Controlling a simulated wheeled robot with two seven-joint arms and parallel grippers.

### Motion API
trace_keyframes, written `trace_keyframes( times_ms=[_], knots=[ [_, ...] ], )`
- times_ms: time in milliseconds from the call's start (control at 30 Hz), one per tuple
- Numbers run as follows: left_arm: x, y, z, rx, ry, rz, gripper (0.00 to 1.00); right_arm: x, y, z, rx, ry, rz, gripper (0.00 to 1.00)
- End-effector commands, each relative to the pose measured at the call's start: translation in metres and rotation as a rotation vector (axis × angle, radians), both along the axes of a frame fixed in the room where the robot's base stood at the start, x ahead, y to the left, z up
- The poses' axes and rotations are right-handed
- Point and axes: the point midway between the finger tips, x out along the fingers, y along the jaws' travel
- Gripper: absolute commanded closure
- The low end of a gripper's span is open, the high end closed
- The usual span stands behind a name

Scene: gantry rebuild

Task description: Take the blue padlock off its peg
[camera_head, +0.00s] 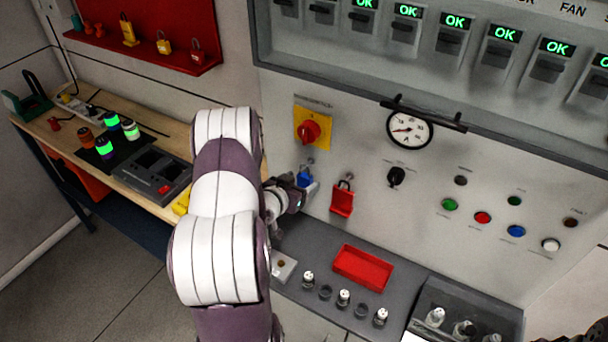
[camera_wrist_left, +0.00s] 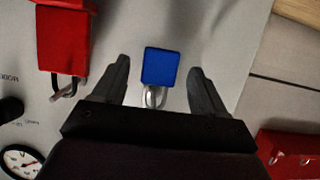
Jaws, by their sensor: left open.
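The blue padlock (camera_head: 304,177) hangs by its shackle on the grey panel, below the red rotary switch on its yellow plate. In the left wrist view the blue padlock (camera_wrist_left: 160,68) lies between the two dark fingers of my left gripper (camera_wrist_left: 160,82), with a gap on each side. The shackle shows just beyond the gripper's palm edge; the peg itself is hard to make out. In the head view my left gripper (camera_head: 300,190) is at the padlock and partly hides it.
A red padlock (camera_head: 342,198) hangs close to the right of the blue one. The red switch (camera_head: 309,131) sits above. Below is a grey ledge with a red tray (camera_head: 362,268) and several small knobs. A gauge (camera_head: 410,129) is at the upper right.

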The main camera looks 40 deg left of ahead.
Motion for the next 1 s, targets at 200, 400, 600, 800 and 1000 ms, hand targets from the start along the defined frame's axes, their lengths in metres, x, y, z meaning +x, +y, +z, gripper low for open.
trace_keyframes(
  times_ms=[200, 400, 600, 800, 1000],
  knots=[
    [0.023, 0.002, -0.008, 0.000, 0.000, -0.001, 0.28, 0.000, 0.000, 0.010, 0.000, 0.000, 0.000, 0.57],
    [0.023, 0.003, -0.008, 0.000, 0.000, 0.000, 0.37, 0.000, 0.000, 0.009, 0.000, 0.000, 0.000, 0.57],
    [0.023, 0.003, -0.008, 0.000, 0.000, 0.000, 0.86, 0.000, 0.000, 0.009, 0.000, 0.000, 0.000, 0.57],
    [0.023, 0.003, -0.008, 0.000, -0.001, 0.000, 0.86, 0.000, 0.000, 0.009, 0.000, 0.000, 0.000, 0.57],
    [0.023, 0.003, 0.004, 0.004, -0.004, 0.000, 0.86, 0.000, 0.000, -0.001, 0.000, -0.001, 0.000, 0.57]
  ],
)
